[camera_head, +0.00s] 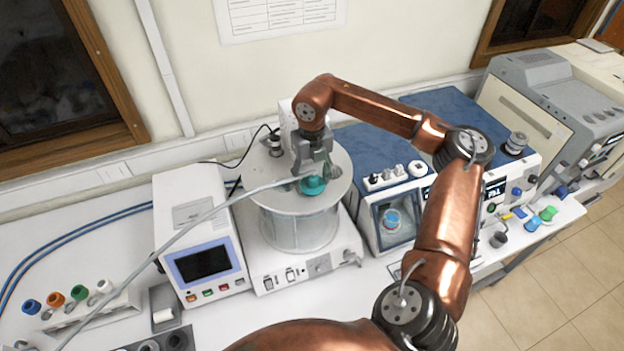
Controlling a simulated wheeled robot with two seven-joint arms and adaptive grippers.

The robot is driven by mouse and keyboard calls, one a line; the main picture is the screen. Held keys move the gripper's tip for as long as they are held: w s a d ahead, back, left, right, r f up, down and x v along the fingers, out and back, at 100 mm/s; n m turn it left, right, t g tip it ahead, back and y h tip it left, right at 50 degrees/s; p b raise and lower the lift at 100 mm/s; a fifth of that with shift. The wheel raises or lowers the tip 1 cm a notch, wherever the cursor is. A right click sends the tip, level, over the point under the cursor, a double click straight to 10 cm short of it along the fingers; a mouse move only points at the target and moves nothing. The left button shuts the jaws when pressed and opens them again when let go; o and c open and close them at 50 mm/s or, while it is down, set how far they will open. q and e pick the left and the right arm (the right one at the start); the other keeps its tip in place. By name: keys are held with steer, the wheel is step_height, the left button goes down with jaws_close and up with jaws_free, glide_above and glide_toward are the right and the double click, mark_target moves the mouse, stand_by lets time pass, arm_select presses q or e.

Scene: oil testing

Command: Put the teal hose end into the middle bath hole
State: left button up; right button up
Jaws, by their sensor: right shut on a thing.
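The teal hose end (313,186) is at the top of the round bath (272,201), near the middle of its white lid. My right gripper (312,172) comes down from above and is shut on the teal hose end. A grey hose (215,210) runs from it down to the lower left. The middle bath hole is hidden under the gripper and the teal end. I cannot tell whether the end is in the hole or just above it. My left gripper is not in view.
A dark fitting (276,143) stands on the lid's left side. A white box with a screen (203,263) stands left of the bath, and a blue-topped instrument (362,150) stands right. A rack with coloured connectors (85,318) is at lower left.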

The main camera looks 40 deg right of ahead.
steer(key=shift+f, duration=0.35)
stand_by(0.4)
steer(key=shift+r, duration=0.45)
steer(key=shift+r, duration=0.35)
steer(key=shift+p, duration=0.3)
steer(key=shift+f+b, duration=0.45)
steer(key=shift+f, duration=0.1)
stand_by(1.1)
steer(key=shift+r+p, duration=0.35)
steer(key=shift+r, duration=0.25)
steer(key=shift+f+b, duration=0.55)
steer(key=shift+f, duration=0.25)
stand_by(0.8)
steer(key=o, duration=0.9)
